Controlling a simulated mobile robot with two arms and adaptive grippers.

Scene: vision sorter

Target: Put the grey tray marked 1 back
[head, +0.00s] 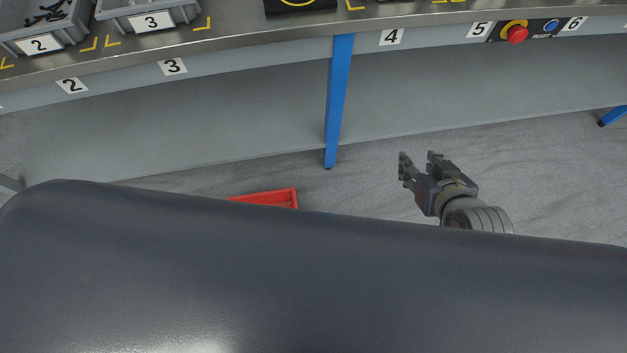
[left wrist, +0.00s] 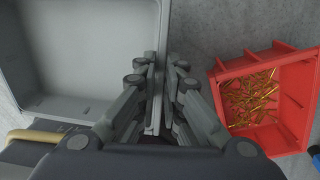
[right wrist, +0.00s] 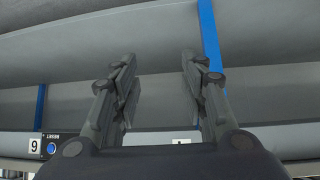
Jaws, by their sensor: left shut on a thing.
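A grey tray (left wrist: 85,62) shows in the left wrist view, and the part of its inside that shows is empty. Its number label is not visible. My left gripper (left wrist: 155,85) is shut on the tray's right-hand wall. In the head view the tray and left gripper do not show; my own dark body covers the lower part. My right gripper (head: 418,162) is open and empty, in front of the bench and below its edge. It also shows in the right wrist view (right wrist: 160,65), fingers apart.
A red bin (left wrist: 290,125) with brass-coloured screws stands right of the tray; its edge shows in the head view (head: 270,197). On the bench (head: 260,48) are grey trays marked 2 (head: 75,30) and 3 (head: 185,14). A blue leg (head: 338,100) and red button (head: 517,35) are nearby.

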